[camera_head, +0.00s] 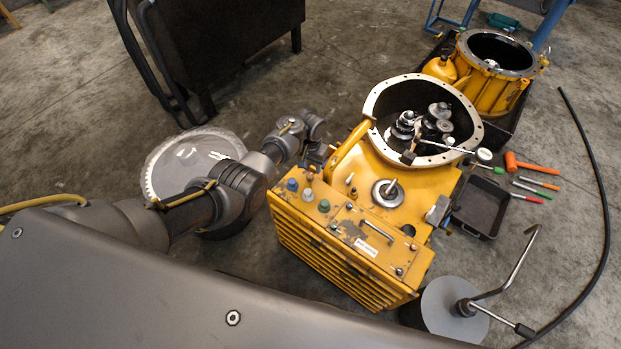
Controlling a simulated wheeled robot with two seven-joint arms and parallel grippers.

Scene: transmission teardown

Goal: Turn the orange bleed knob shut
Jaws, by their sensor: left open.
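The yellow transmission unit (350,240) stands on the floor in the middle. Its top carries a blue knob (292,185), a pale knob (308,194) and a green knob (324,206) near the left corner. I cannot clearly make out an orange knob; it may be small or hidden near my gripper. My left gripper (315,160) is open and empty, reaching in from the left. It is above the unit's back left edge, just behind the knobs, apart from the blue and pale ones. My right gripper is not in view.
An open round housing (425,90) with gears adjoins the unit's back. A black tray (481,207) and coloured hand tools (530,178) lie to the right. A crank stand (455,305) is at the front right.

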